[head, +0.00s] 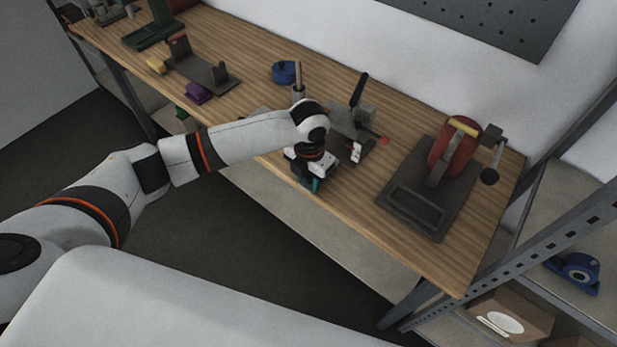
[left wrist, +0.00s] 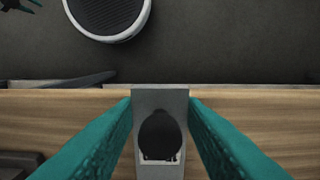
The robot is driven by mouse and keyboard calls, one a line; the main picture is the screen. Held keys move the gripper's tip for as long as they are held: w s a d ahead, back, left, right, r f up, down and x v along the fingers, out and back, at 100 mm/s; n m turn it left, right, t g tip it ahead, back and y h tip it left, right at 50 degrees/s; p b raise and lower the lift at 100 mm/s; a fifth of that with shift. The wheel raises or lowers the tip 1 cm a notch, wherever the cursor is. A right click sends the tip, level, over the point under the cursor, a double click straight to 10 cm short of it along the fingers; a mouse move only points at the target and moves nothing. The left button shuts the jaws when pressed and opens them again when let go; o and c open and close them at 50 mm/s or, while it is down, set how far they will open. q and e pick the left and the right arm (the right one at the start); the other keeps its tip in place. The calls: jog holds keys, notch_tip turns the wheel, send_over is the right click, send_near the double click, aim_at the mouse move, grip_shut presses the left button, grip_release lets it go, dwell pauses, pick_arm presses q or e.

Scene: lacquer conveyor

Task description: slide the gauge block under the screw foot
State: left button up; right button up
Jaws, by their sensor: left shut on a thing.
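My left gripper (head: 316,184) is at the front edge of the wooden bench. In the left wrist view its two teal fingers stand on either side of a grey block with a dark oval knob on top, which I take to be the gauge block (left wrist: 145,98), and are shut on it. The block is hidden in the head view. A grey fixture (head: 352,121) with a black lever stands just behind the gripper. The screw foot cannot be made out. What looks like my right gripper (left wrist: 20,6) shows small and cut off in the left wrist view.
A dark press with a red body (head: 452,150) stands on the bench to the right. A blue round part (head: 285,72) lies behind the gripper. A dark fixture (head: 205,72) and a purple block (head: 198,93) are to the left. Bare wood lies between these things.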

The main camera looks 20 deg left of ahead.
pick_arm(q)
jog(key=shift+w+d+f+b, duration=0.2)
jog(key=shift+w+f+b, duration=0.05)
jog(key=shift+w+b, duration=0.25)
jog(key=shift+w+d+f+b, duration=0.15)
jog(key=shift+w+f+b, duration=0.05)
jog(key=shift+w+b, duration=0.25)
jog(key=shift+w+d+r, duration=0.1)
jog(key=shift+w, duration=0.1)
jog(key=shift+w+d+b, duration=0.25)
jog(key=shift+w+b, duration=0.1)
jog(key=shift+w, duration=0.35)
jog(key=shift+w+d+b, duration=0.25)
jog(key=shift+w+b, duration=0.15)
jog(key=shift+w, duration=0.25)
jog(key=shift+w+d+b, duration=0.25)
jog(key=shift+w+b, duration=0.1)
jog(key=shift+w, duration=0.35)
jog(key=o, duration=1.1)
jog(key=shift+s, duration=0.1)
jog(key=shift+o, duration=0.2)
